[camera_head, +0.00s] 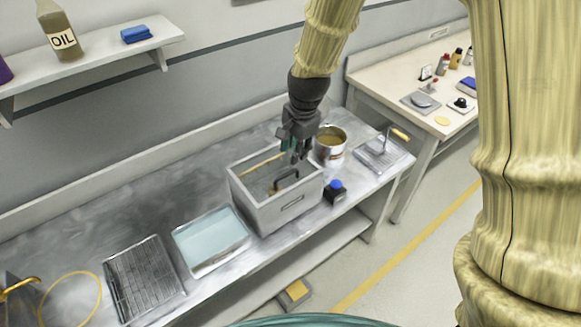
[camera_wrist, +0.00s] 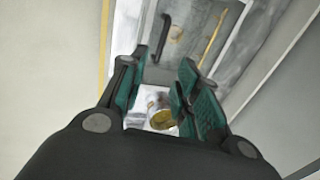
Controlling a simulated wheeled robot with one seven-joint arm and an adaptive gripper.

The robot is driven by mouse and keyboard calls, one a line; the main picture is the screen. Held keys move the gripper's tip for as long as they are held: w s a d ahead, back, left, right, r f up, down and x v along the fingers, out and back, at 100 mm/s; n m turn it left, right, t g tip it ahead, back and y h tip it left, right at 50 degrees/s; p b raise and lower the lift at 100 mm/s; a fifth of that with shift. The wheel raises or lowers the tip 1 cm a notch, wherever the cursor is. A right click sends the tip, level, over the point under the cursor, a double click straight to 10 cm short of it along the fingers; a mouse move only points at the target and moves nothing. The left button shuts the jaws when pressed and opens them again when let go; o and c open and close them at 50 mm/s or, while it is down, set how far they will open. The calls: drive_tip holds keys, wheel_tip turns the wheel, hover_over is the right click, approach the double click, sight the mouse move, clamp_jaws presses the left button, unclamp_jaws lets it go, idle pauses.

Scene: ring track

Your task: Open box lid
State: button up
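A grey box (camera_head: 287,210) stands on the metal bench, with a slot-like grip on its front wall. A dark arched handle (camera_head: 287,179) shows at its top, inside the rim; in the wrist view the handle (camera_wrist: 165,25) is at the upper middle. I cannot clearly tell the lid's edge from the box's inside. A thin wooden-coloured strip (camera_wrist: 213,40) runs along one side of the top. My gripper (camera_head: 296,152) is over the back right part of the box, near the handle but apart from it. In the wrist view its green-padded fingers (camera_wrist: 158,88) are spread with nothing between them.
A tin can (camera_head: 330,148) stands close to the box's right, and a blue-topped dark jar (camera_head: 335,190) by its front right corner. A glass tray (camera_head: 211,240) and wire rack (camera_head: 143,279) lie left. A shelf (camera_head: 100,56) hangs at upper left.

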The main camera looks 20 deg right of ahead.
sight(290, 172)
drive_tip(key=shift+w+a+f+p, duration=0.1)
drive_tip(key=shift+w+f+p, duration=0.3)
drive_tip(key=shift+f, duration=1.2)
drive_tip(key=shift+w+a+f+p, duration=0.15)
drive_tip(key=shift+f+p, duration=0.3)
drive_tip(key=shift+f, duration=1.1)
drive_tip(key=shift+w+a+f+p, duration=0.1)
drive_tip(key=shift+w+f+p, duration=0.3)
drive_tip(key=shift+f, duration=1.2)
drive_tip(key=shift+s, duration=0.1)
drive_tip(key=shift+c, duration=0.5)
clamp_jaws()
